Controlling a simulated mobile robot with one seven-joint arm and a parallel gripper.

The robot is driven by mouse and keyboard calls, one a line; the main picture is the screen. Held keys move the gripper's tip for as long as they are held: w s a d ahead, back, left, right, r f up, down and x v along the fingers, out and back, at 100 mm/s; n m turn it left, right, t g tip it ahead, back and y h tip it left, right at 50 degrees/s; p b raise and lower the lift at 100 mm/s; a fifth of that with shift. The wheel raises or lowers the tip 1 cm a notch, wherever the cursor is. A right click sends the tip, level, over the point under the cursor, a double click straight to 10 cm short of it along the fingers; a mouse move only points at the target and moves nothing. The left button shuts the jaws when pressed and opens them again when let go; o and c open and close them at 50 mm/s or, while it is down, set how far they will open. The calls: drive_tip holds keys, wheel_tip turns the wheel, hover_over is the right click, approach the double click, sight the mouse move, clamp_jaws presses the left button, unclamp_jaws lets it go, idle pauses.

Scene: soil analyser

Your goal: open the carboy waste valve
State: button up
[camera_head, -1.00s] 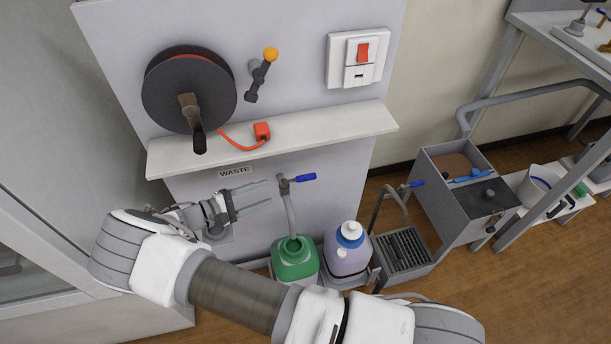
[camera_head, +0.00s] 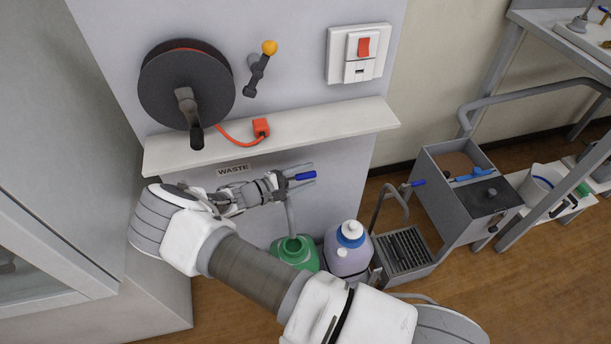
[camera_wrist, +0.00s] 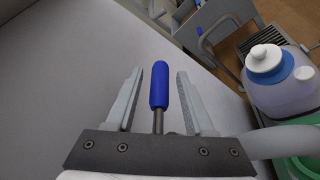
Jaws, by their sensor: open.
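The waste valve handle (camera_head: 305,175) is a blue lever pointing right, above the green carboy (camera_head: 295,254) and below the WASTE label (camera_head: 234,170). A grey pipe (camera_head: 291,212) runs from the valve down to the carboy's mouth. My gripper (camera_head: 305,174) is open, with its fingers on either side of the blue handle. In the wrist view the handle (camera_wrist: 159,86) lies between the two fingers (camera_wrist: 157,98), with a gap visible on both sides. The valve body is mostly hidden by my gripper.
A shelf (camera_head: 330,126) juts out above my gripper, with a cable reel (camera_head: 160,90) over it. A purple-filled jug (camera_head: 347,255) stands right of the green carboy. A second blue-handled tap (camera_head: 417,183) is further right over a grated basin (camera_head: 403,252).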

clamp_jaws()
drive_tip(key=shift+a, duration=0.1)
idle(1.2)
